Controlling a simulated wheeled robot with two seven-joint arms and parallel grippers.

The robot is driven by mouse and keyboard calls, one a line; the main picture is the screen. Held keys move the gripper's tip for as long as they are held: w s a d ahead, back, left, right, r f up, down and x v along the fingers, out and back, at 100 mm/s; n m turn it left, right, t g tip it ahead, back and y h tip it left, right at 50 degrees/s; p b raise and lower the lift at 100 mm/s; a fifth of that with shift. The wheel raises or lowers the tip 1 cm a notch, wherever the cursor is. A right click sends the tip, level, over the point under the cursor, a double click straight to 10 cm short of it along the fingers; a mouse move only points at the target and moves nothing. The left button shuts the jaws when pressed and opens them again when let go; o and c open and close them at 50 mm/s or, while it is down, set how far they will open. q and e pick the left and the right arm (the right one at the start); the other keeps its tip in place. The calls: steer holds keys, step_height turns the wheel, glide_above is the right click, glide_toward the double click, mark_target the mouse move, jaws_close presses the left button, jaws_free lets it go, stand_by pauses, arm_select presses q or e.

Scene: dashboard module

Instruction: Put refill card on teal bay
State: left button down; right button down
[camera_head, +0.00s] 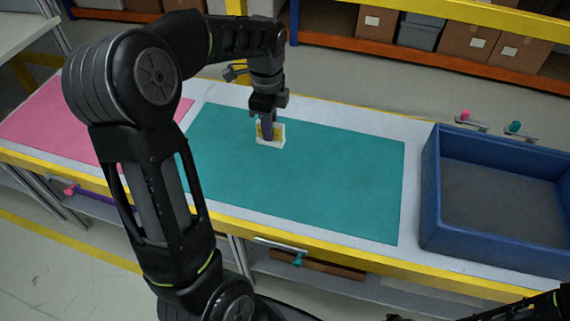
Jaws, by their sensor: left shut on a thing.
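A small white and yellow card-like block (277,141), which looks like the refill card, is at the upper middle of the teal bay (340,185). My left gripper (267,132) points down and is shut on it. A dark purple part shows between the fingers. I cannot tell whether the card touches the teal surface or is just above it. Only a dark part of my right arm shows at the lower right edge; its gripper is not seen.
A pink mat (40,120) lies to the left, partly behind my left arm. A blue bin (432,185) with a grey floor stands to the right. Small levers with pink (466,115) and teal (514,127) knobs sit behind the bin. Most of the teal bay is clear.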

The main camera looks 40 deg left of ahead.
arm_select(q)
steer(key=shift+f, duration=3.1)
steer(key=shift+f, duration=1.85)
steer(key=shift+f, duration=0.1)
steer(key=shift+f+b, duration=0.15)
steer(key=shift+b, duration=0.2)
steer(key=c, duration=1.4)
jaws_free()
steer(key=shift+r, duration=0.2)
